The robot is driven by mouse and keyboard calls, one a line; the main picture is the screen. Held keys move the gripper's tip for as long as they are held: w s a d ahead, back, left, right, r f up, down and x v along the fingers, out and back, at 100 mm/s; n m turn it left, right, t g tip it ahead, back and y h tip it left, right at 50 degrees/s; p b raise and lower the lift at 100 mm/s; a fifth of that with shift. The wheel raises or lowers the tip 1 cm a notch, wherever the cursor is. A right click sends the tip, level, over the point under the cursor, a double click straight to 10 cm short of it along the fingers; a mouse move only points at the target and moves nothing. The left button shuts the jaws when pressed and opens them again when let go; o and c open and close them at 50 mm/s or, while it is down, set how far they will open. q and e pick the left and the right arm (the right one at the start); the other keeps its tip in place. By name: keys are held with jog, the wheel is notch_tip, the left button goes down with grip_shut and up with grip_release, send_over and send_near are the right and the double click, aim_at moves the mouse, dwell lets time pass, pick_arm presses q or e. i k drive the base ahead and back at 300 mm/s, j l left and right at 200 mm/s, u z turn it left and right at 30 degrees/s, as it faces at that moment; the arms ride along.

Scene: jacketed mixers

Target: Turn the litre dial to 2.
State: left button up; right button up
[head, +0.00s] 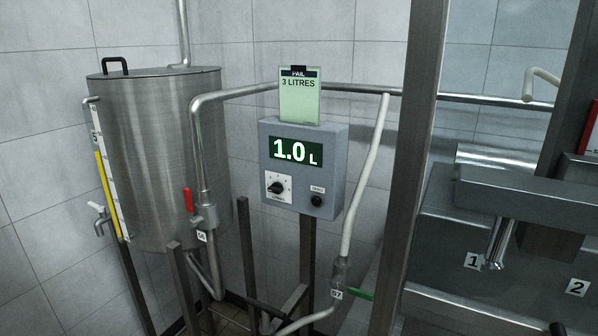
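The litre dial (276,187) is a black knob on a small white plate, low on the left of a grey control box (334,170). The marks around the dial are too small to read. The box's green display (296,151) reads 1.0 L. A round black button (317,201) sits right of the dial under a small label. A green card (300,98) above the box reads "PAIL 3 LITRES". Neither of my grippers shows in the head view.
A steel tank (165,150) with a yellow level gauge stands at left. A red-handled valve (188,200) and a green-handled valve (360,295) flank the box. A steel post (408,170) stands right of it. The box front is unobstructed.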

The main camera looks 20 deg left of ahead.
aim_at(278, 188)
jog(key=j, duration=0.45)
jog(key=k+j+z, duration=0.15)
jog(key=j, duration=0.75)
jog(key=k+j+z, duration=0.1)
jog(key=j, duration=0.35)
jog(key=k+j+z, duration=0.1)
jog(key=j, duration=0.3)
jog(key=k, duration=0.05)
